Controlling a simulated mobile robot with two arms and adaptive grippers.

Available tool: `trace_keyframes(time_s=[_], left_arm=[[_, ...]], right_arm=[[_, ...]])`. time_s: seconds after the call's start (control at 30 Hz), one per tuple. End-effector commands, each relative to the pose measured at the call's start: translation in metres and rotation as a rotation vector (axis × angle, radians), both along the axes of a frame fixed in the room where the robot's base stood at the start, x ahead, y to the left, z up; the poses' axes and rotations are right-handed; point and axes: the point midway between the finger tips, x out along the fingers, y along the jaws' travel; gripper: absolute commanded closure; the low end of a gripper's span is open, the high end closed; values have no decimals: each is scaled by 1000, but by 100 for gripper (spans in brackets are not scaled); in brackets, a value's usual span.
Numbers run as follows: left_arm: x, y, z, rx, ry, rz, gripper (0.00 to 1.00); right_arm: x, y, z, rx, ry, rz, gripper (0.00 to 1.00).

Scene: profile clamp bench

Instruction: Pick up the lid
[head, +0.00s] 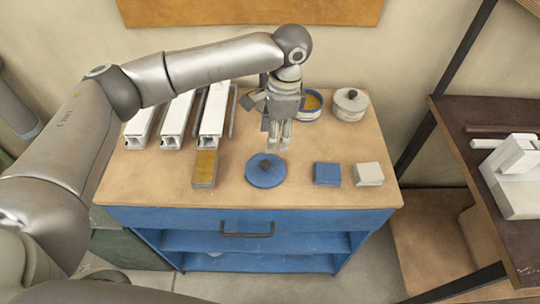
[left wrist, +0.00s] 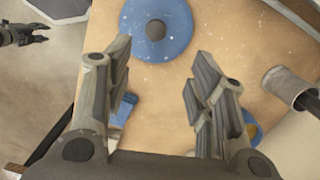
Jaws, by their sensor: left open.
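The blue round lid (head: 258,179) with a dark knob lies flat near the front middle of the bench. It also shows at the top of the left wrist view (left wrist: 178,38). My left gripper (head: 277,146) points down, open and empty, just behind and slightly right of the lid, apart from it. In the left wrist view its two fingers (left wrist: 160,85) are spread wide with bare bench between them. A dark gripper, apparently my right one (left wrist: 22,35), shows small at the upper left of the left wrist view, away from the bench; its jaw opening is unclear.
Behind my left gripper stand an open blue pot (head: 311,106) and a pale pot with a lid (head: 350,104). A blue block (head: 327,174) and a pale block (head: 368,174) sit right of the lid. White profiles (head: 214,110) and a brownish block (head: 205,168) are left.

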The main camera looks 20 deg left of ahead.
Motion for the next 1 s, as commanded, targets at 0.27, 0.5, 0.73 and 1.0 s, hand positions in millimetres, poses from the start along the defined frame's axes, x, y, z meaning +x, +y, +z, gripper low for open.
trace_keyframes(time_s=[0.27, 0.5, 0.73, 1.0], left_arm=[[-3, 5, -40, 1, 0, 0, 49], [-7, 12, -60, 2, 3, 0, 49], [-9, 17, -92, 0, 0, -2, 49], [-9, 17, -97, -1, -1, -2, 49]], right_arm=[[-65, -3, 2, -8, 95, 0, 60], [-57, -3, 11, -7, 83, 0, 60], [-22, -1, 20, -2, 28, 1, 60], [-38, -3, 19, -6, 55, 1, 60]])
